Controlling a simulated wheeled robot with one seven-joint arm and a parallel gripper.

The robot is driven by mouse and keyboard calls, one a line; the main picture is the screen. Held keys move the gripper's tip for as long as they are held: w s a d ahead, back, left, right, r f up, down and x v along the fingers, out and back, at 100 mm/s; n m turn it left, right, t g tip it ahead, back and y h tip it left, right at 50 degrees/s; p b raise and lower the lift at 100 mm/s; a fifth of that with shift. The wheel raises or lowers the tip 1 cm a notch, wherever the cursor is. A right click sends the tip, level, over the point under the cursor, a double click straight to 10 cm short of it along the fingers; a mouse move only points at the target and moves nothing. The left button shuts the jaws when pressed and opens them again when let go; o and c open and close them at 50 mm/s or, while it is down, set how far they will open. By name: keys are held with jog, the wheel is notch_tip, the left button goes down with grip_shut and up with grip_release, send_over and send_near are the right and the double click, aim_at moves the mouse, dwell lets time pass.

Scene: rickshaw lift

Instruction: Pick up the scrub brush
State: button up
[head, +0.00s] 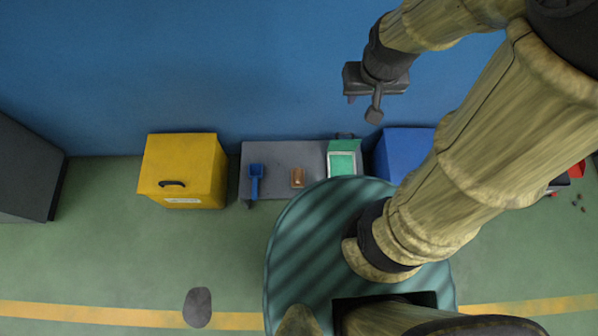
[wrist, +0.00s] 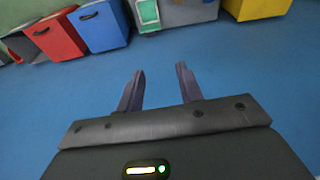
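A small brown block (head: 298,177), which looks like the scrub brush, lies on a grey platform (head: 280,155) by the blue wall. It is too small to make out bristles. My gripper (head: 378,92) is raised to the upper right of the block in the head view, well apart from it. In the wrist view my gripper (wrist: 160,85) is open, with two dark fingers spread and nothing between them. The brown block cannot be made out there; the grey platform (wrist: 190,14) shows at the top edge.
A blue tool (head: 255,180) lies left of the block, and a green-and-white case (head: 342,160) stands open to its right. A yellow box (head: 183,168) and a blue box (head: 400,152) flank the platform. In the wrist view a red box (wrist: 56,38) stands beside the blue one.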

jog(key=shift+s, duration=0.1)
jog(key=shift+o, duration=1.4)
jog(key=g+b, duration=0.3)
jog(key=b, duration=3.1)
send_over(298, 173)
notch_tip(298, 173, down, 60)
jog(key=shift+r, duration=0.2)
jog(key=shift+a, duration=0.1)
notch_tip(298, 173, down, 12)
jog(key=b, duration=0.4)
jog(key=shift+r, duration=0.25)
jog(key=shift+f+b, duration=0.3)
jog(key=shift+f, duration=0.05)
